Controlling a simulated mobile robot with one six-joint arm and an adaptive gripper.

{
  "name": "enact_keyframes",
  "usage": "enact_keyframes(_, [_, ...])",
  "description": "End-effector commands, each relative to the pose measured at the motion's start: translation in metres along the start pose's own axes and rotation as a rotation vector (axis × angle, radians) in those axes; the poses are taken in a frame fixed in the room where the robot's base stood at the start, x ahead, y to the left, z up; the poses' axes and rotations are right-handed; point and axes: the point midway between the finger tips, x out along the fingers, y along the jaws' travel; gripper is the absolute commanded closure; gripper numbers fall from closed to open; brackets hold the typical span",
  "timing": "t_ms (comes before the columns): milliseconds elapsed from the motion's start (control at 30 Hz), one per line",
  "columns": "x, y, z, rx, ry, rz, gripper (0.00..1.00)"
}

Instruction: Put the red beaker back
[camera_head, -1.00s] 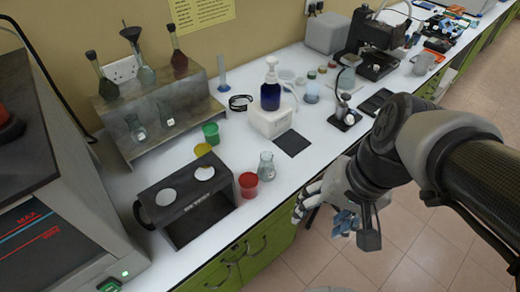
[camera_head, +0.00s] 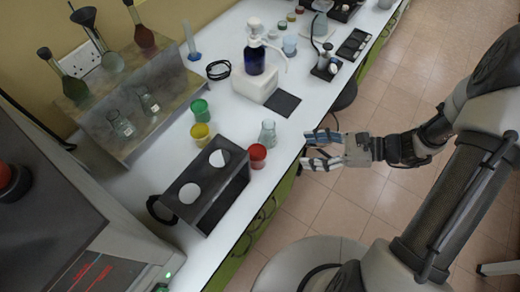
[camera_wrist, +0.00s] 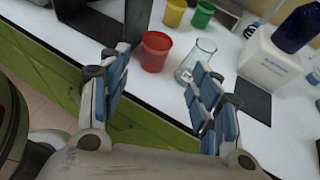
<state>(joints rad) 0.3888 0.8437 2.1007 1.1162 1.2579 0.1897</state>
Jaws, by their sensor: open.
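The red beaker (camera_head: 257,155) stands upright on the white bench near its front edge, between the dark metal holder and a clear glass flask. It also shows in the wrist view (camera_wrist: 155,52), beyond my fingers and between them. My gripper (camera_head: 316,150) is open and empty, off the bench's front edge, to the right of the beaker and apart from it. Its blue-padded fingers show in the wrist view (camera_wrist: 158,95). The dark metal holder (camera_head: 222,192) has two round openings in its top that show white. The yellow beaker (camera_head: 201,136) and green beaker (camera_head: 200,110) stand behind the holder.
The clear flask (camera_head: 268,133) stands close beside the red beaker; it shows in the wrist view (camera_wrist: 196,60). A blue bottle (camera_head: 254,60) and white box (camera_head: 255,87) stand farther back. A metal rack (camera_head: 150,90) with flasks is at back left. A machine (camera_head: 50,225) fills the lower left.

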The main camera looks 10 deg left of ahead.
Motion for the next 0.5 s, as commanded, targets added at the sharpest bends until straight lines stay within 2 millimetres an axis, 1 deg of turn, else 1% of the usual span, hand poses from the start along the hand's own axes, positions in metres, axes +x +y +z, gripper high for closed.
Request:
enact_keyframes(67, [0.009, 0.000, -0.002, 0.005, -0.004, 0.001, 0.42])
enact_keyframes(167, [0.028, 0.001, -0.002, 0.005, -0.004, 0.004, 0.42])
enact_keyframes(400, [0.082, 0.002, -0.003, 0.003, -0.002, 0.006, 0.42])
enact_keyframes(500, [0.100, 0.002, -0.003, 0.002, -0.001, 0.005, 0.42])
